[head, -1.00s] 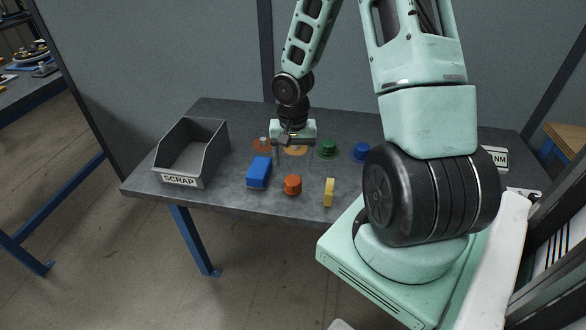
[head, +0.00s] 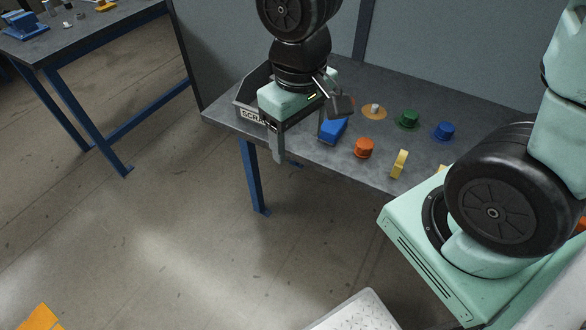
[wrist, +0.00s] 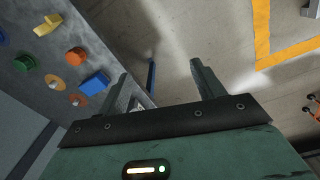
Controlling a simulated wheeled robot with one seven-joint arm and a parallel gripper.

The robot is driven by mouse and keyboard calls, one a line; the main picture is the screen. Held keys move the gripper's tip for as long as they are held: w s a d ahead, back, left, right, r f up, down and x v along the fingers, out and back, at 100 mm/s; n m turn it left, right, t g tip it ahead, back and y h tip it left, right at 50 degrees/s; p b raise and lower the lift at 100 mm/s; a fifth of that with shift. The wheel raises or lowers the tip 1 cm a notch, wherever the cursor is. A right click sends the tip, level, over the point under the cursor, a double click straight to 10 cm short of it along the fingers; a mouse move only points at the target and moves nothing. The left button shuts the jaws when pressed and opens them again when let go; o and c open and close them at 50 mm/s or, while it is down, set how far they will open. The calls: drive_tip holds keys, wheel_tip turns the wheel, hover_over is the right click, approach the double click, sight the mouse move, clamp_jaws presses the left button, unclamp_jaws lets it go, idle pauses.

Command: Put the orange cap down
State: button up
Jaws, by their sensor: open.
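The orange cap (head: 364,147) stands upright on the grey table near its front edge, right of the blue block (head: 333,131). The cap also shows in the wrist view (wrist: 76,56), left of the fingers. My gripper (head: 298,138) is open with nothing between its fingers. It hangs near the table's front left edge, in front of the scrap bin and well left of the cap. In the wrist view, my gripper (wrist: 160,82) has its two fingers wide apart, with floor and the table edge behind them.
The grey scrap bin (head: 247,104) is partly hidden behind my gripper. A green cap (head: 408,119), a blue cap (head: 443,131), an orange disc (head: 374,112) and a yellow piece (head: 399,164) stand on the table (head: 470,160). Open floor lies in front.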

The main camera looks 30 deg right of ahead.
drive_tip(key=s+a+r+n, duration=0.2)
drive_tip(key=s+a+n, duration=0.2)
drive_tip(key=s+a, duration=0.2)
drive_tip(key=s, duration=0.2)
drive_tip(key=shift+s+r+n+y, duration=0.3)
drive_tip(key=shift+r+n, duration=0.05)
drive_tip(key=shift+n, duration=0.05)
idle(0.5)
